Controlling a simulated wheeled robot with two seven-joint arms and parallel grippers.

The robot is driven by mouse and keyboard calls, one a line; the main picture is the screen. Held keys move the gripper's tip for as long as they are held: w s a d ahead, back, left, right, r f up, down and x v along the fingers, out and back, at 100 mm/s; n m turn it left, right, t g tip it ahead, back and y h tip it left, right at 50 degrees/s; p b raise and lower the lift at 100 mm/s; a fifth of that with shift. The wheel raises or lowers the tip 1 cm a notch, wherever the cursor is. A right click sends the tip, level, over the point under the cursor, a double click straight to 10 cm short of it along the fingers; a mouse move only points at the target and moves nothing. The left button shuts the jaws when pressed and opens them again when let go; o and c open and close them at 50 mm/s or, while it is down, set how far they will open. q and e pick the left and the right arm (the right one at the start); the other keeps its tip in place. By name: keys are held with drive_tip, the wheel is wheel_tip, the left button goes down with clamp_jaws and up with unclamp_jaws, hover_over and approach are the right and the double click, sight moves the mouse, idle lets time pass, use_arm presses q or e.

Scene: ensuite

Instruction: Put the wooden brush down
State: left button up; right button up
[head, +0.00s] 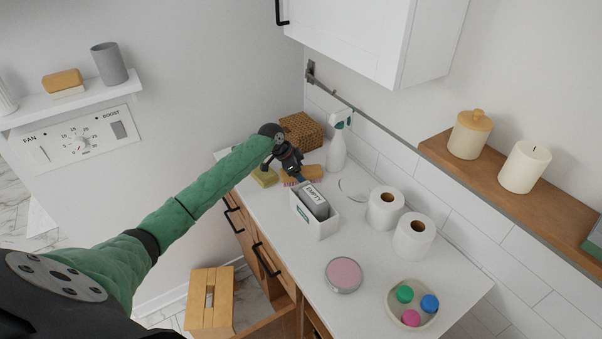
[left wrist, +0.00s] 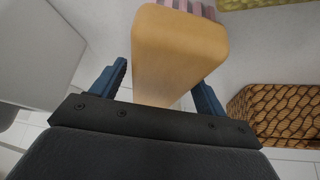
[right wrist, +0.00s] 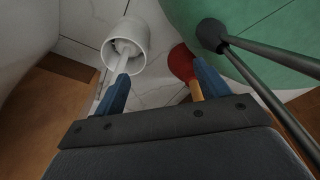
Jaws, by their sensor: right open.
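The wooden brush (head: 313,172), a tan block with pink bristles, is at the far end of the white counter, bristles down. It looks at rest on the counter, though the contact is partly hidden. My left gripper (head: 292,172) is right at the brush. In the left wrist view the brush (left wrist: 178,50) lies between the blue fingers of my left gripper (left wrist: 162,82), with gaps beside it; the jaws look open around it. My right gripper (right wrist: 157,85) shows only in the right wrist view, open and empty, away from the counter.
Close around the brush are a yellow-green sponge (head: 265,177), a woven box (head: 301,131), a white spray bottle (head: 337,152) and a white bin with a grey card (head: 317,226). Toilet rolls (head: 413,240) stand nearer. Near the right gripper is a white toilet-brush holder (right wrist: 126,44).

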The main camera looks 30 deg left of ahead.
drive_tip(key=shift+s, duration=0.1)
use_arm(q)
drive_tip(key=shift+s+a+r, duration=0.1)
drive_tip(key=shift+r, duration=0.35)
drive_tip(key=p+v, duration=0.4)
drive_tip(key=v, duration=0.1)
drive_tip(key=shift+a+r, duration=0.1)
drive_tip(key=shift+r, duration=0.2)
drive_tip(key=p+v, duration=0.3)
drive_tip(key=v, duration=0.3)
drive_tip(key=shift+s+f, duration=0.1)
use_arm(e)
drive_tip(key=s+d+r, duration=0.1)
drive_tip(key=s+r, duration=0.2)
drive_tip(key=s, duration=0.5)
drive_tip(key=shift+s+d+r+g, duration=0.25)
drive_tip(key=shift+s+d+g, duration=0.05)
drive_tip(key=shift+d+g, duration=0.1)
drive_tip(key=shift+a, duration=0.15)
